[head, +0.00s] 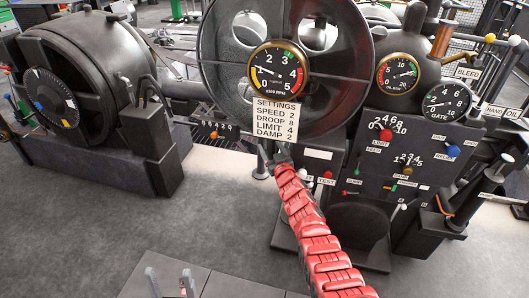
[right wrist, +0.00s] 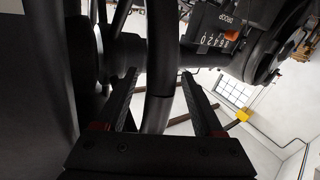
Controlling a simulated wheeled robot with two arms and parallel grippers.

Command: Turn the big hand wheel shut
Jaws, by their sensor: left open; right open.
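The big hand wheel (head: 210,62) is a dark, wide spoked ring at the top middle of the head view, and its top is cut off. A round gauge and a settings card overlap it. My right arm, covered in red, reaches up to its lower rim, where the right gripper (head: 283,152) is small and dark. In the right wrist view the open fingers (right wrist: 163,100) stand on either side of a dark curved bar (right wrist: 160,75), which looks like the wheel's rim. I cannot tell whether they touch it.
A control panel (head: 392,163) with coloured knobs and levers is right of my right arm. The oil gauge (head: 397,73) and gate gauge (head: 446,105) stand above it. A large dark drum machine (head: 62,85) is at left. Grey floor (head: 90,240) lies open at lower left.

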